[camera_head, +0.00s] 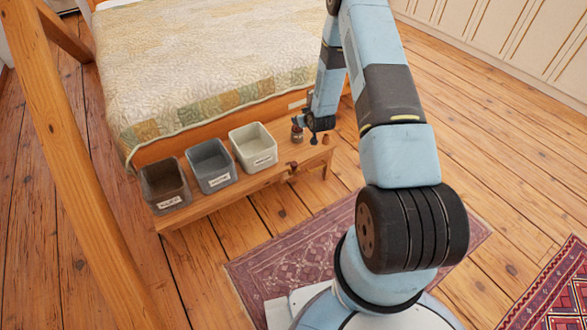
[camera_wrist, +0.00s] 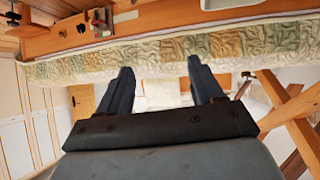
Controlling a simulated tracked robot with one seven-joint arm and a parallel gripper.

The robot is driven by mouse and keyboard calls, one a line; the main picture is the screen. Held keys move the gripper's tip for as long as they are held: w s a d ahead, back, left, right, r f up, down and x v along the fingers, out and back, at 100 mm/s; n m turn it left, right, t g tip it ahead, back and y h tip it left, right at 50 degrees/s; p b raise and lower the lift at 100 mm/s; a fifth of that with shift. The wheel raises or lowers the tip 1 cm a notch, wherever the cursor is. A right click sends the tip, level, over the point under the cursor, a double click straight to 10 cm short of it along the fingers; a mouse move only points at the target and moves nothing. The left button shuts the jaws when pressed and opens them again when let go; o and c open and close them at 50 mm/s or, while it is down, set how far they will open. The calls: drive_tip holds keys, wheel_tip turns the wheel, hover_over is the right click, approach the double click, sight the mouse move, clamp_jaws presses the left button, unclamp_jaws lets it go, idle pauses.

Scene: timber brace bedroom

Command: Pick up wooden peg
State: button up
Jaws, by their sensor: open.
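A small reddish-brown piece that looks like the wooden peg (camera_head: 326,139) stands near the right end of the low wooden bench (camera_head: 222,197). It also seems to show as a small piece in the wrist view (camera_wrist: 62,32). My gripper (camera_head: 313,124) is over that end of the bench, close to the small items. In the wrist view my gripper (camera_wrist: 159,64) is open, with its two dark fingers apart and nothing between them. The picture there is upside down, with the bench (camera_wrist: 50,45) at the top.
A jar (camera_head: 297,132) and a small dark item (camera_head: 314,140) stand left of the peg. A brown object (camera_head: 292,167) is at the bench's front edge. Brown (camera_head: 165,186), grey (camera_head: 211,166) and white (camera_head: 253,147) bins stand further left. The bed (camera_head: 200,60) is behind.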

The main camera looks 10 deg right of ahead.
drive_tip(key=s+f, duration=0.4)
drive_tip(key=f, duration=0.9)
drive_tip(key=t, duration=0.2)
approach(295, 165)
drive_tip(key=shift+m, duration=0.4)
drive_tip(key=x, duration=0.6)
drive_tip(key=shift+w+d+r, duration=0.15)
drive_tip(key=shift+a+f+x, duration=0.1)
drive_tip(key=shift+x, duration=1.2)
drive_tip(key=shift+a+f+x, duration=0.1)
drive_tip(key=shift+x, duration=1.15)
drive_tip(key=c, duration=1)
drive_tip(key=shift+r, duration=0.1)
